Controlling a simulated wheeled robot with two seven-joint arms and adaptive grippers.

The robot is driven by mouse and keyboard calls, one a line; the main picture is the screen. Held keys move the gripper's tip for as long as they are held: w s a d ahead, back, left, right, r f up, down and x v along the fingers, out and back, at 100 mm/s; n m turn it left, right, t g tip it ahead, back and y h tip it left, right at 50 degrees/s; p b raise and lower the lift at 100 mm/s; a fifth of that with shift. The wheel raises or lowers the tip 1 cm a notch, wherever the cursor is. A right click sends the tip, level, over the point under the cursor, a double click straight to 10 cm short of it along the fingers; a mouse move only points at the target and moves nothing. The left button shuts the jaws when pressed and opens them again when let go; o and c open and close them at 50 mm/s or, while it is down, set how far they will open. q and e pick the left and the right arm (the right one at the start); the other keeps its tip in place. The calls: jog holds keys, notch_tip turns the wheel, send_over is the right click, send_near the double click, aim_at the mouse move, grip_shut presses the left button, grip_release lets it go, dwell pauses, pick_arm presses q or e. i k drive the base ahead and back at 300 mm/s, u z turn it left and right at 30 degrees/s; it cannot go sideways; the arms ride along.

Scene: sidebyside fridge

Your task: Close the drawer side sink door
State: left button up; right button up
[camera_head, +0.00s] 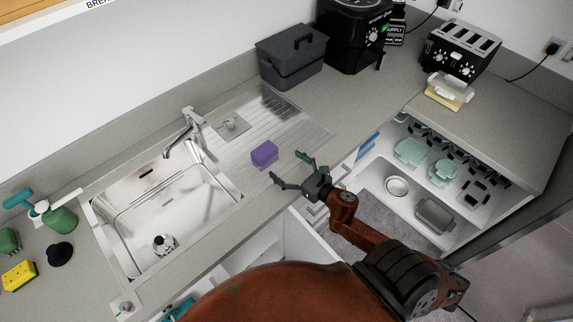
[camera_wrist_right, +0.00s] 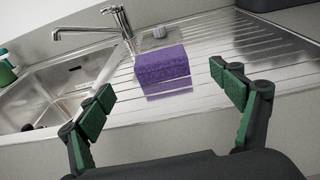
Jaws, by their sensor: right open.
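A white door panel (camera_head: 306,244) stands open below the counter in the head view, beside the open space under the sink (camera_head: 170,210). My arm hides much of the panel's lower part. My right gripper (camera_head: 290,170) is open and empty over the counter's front edge, above and to the right of the panel's top. In the right wrist view its two green-padded fingers (camera_wrist_right: 162,82) are spread apart, facing a purple sponge (camera_wrist_right: 162,66). The door does not show in the wrist view. My left gripper is not in view.
The purple sponge (camera_head: 264,153) lies on the drainboard just beyond the right gripper. A grey box (camera_head: 291,57) and toaster (camera_head: 461,48) stand at the back.

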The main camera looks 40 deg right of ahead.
aim_at(303, 244)
jog(key=k, duration=0.5)
jog(key=u, duration=2.95)
jog(key=k, duration=1.8)
jog(key=z, duration=1.25)
